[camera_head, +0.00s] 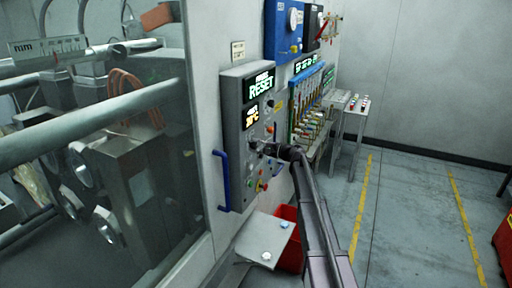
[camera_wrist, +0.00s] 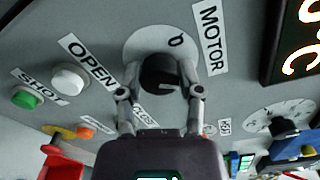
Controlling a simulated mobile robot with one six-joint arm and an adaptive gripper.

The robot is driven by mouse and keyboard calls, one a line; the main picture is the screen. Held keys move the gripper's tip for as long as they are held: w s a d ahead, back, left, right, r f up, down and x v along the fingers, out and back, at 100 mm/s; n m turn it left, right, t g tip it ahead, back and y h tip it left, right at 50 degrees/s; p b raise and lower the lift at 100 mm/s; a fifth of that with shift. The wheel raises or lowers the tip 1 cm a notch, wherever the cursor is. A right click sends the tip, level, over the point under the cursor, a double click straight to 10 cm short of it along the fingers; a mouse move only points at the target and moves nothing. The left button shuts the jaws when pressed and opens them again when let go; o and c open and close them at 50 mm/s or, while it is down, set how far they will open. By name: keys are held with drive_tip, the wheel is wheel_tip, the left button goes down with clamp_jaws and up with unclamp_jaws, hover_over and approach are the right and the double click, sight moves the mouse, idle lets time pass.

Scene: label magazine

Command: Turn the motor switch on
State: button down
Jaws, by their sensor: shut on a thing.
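The motor switch is a black round knob (camera_wrist: 158,72) on a pale round plate, next to the MOTOR label (camera_wrist: 209,38) in the wrist view. A small mark, like a 0, shows on the plate. A pale line on the knob points to the right in the picture. My gripper (camera_wrist: 159,79) has one finger on each side of the knob and is shut on it. In the head view my gripper (camera_head: 266,149) reaches the front of the grey control panel (camera_head: 236,130); the knob is hard to make out there.
A white button (camera_wrist: 68,78) by OPEN, a green button (camera_wrist: 27,97) by SHOT and an orange knob (camera_wrist: 78,131) are nearby. A blue handle (camera_head: 225,182) edges the panel. A red bin (camera_head: 289,261) stands below.

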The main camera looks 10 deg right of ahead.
drive_tip(key=shift+m, duration=0.6)
drive_tip(key=shift+c, duration=1.3)
unclamp_jaws()
drive_tip(key=shift+n, duration=0.5)
